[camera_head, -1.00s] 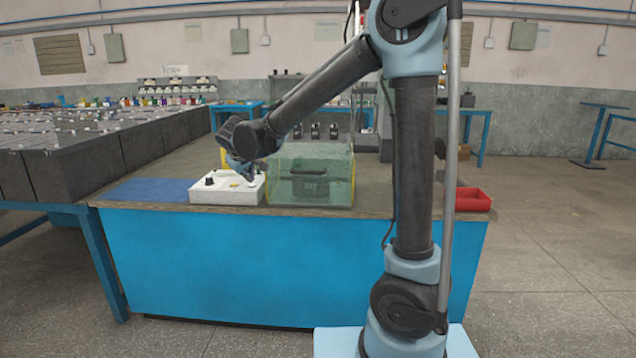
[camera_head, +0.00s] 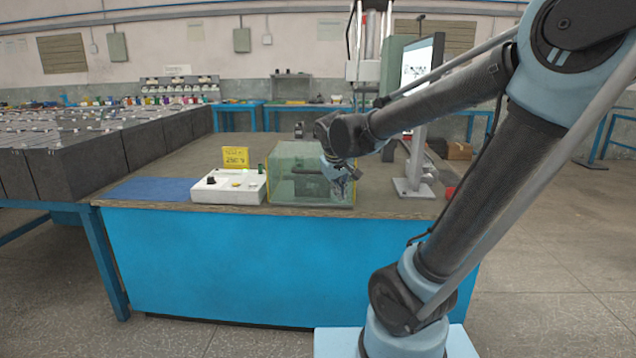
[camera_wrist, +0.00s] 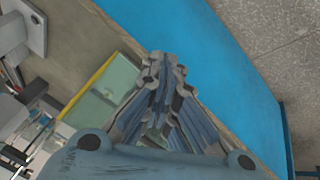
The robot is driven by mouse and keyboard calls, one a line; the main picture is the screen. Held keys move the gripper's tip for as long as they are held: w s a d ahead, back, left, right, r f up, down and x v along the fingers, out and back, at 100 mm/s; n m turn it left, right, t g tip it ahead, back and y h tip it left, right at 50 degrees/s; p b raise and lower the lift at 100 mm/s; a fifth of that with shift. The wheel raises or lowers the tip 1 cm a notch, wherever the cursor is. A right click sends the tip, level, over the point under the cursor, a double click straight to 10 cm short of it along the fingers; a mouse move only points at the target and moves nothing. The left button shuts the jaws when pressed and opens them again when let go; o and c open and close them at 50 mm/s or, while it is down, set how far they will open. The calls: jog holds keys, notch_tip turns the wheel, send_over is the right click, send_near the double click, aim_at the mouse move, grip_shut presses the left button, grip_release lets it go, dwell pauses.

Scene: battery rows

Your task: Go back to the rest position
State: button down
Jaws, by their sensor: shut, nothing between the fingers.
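My gripper (camera_head: 345,178) hangs in front of the right part of the glass box, pointing down, in the head view. In the wrist view my gripper (camera_wrist: 163,62) has its fingers together with nothing between them. Below it are the blue front of the bench (camera_wrist: 215,60) and the bench's edge. My arm leans to the right and reaches back left over the bench.
The clear box (camera_head: 300,197) with yellow edges stands on the bench (camera_head: 160,172). Left of it are a white control box (camera_head: 228,190), a yellow sign (camera_head: 236,157) and a blue mat (camera_head: 150,189). A monitor stand (camera_head: 415,165) rises at right. Grey battery rows (camera_head: 70,160) fill the left.

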jog(key=s+d+f+m+g, duration=0.1)
jog(key=s+d+f, duration=0.2)
jog(key=s, duration=0.4)
jog(key=s+d+f+m+g, duration=0.1)
jog(key=s+d+f+m, duration=0.1)
jog(key=s+d+f, duration=0.2)
jog(key=s+d+f+m+g+y, duration=0.1)
jog(key=s+d+f, duration=0.3)
jog(key=s, duration=0.6)
jog(key=shift+s+d+f+m, duration=0.2)
jog(key=shift+d+m, duration=0.2)
jog(key=shift+d, duration=0.3)
jog(key=shift+w+f, duration=0.2)
jog(key=shift+w, duration=0.3)
